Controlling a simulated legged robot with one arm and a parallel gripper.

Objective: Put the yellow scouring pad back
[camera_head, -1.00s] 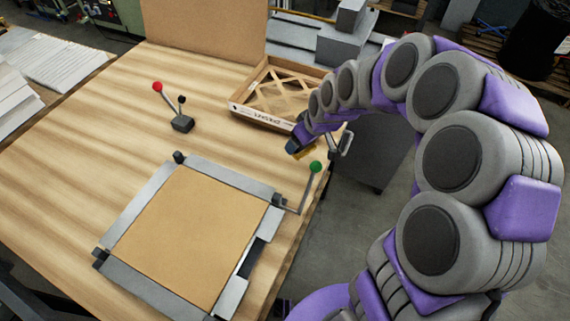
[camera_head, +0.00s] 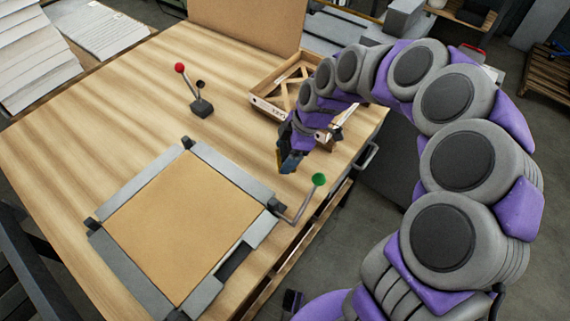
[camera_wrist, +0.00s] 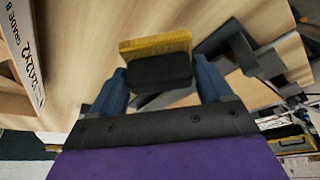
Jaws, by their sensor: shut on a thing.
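My gripper (camera_head: 287,165) is shut on the yellow scouring pad (camera_wrist: 156,44), which has a black block-like part behind its yellow face. In the wrist view my blue fingers stand on either side of it.
A shallow box with wooden lattice (camera_head: 262,106) stands behind my gripper; its lettered wall also shows in the wrist view (camera_wrist: 22,55). A metal-edged frame (camera_head: 145,182) holds a brown board. A red-knobbed lever (camera_head: 180,68) stands at the back left. The table's left is clear.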

